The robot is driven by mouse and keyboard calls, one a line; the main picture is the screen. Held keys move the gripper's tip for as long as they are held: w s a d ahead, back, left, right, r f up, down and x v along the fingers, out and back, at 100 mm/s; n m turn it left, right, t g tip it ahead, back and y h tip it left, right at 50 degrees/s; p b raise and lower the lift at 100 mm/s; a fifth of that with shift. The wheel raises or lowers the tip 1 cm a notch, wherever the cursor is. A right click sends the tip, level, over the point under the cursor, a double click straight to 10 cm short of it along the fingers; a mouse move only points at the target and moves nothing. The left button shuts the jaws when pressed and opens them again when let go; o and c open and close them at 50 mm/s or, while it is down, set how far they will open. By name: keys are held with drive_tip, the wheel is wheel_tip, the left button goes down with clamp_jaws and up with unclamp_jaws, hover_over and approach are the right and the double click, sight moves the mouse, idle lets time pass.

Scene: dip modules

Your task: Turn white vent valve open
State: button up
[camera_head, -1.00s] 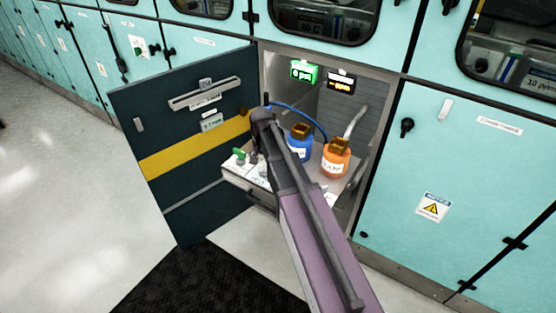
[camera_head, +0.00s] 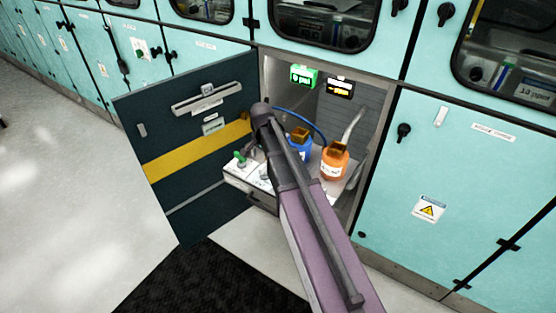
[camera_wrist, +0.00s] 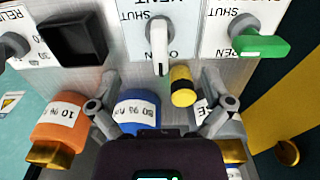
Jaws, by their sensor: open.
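The white vent valve handle (camera_wrist: 159,45) is on a pale panel (camera_wrist: 190,50) in the wrist view, under upside-down VENT lettering. It points down in the picture and lies across the OPEN lettering; SHUT is to its left. My gripper (camera_wrist: 156,105) is open, one finger on each side of the view below the handle. No finger touches the handle in the picture. In the head view my arm hides most of the gripper, and the valve panel (camera_head: 238,175) shows just left of it.
Orange (camera_wrist: 60,118) and blue (camera_wrist: 137,108) bottles and a yellow-black fitting (camera_wrist: 182,90) crowd the gripper. The dark cabinet door (camera_head: 190,110) stands open at left.

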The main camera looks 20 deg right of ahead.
sight(264, 165)
drive_tip(key=shift+r+p, duration=4.85)
drive_tip(key=shift+r, duration=0.3)
drive_tip(key=s+r+n+p, duration=0.3)
drive_tip(key=s+n, duration=0.6)
drive_tip(key=s, duration=0.9)
drive_tip(key=shift+n, duration=0.4)
drive_tip(key=shift+r, duration=0.1)
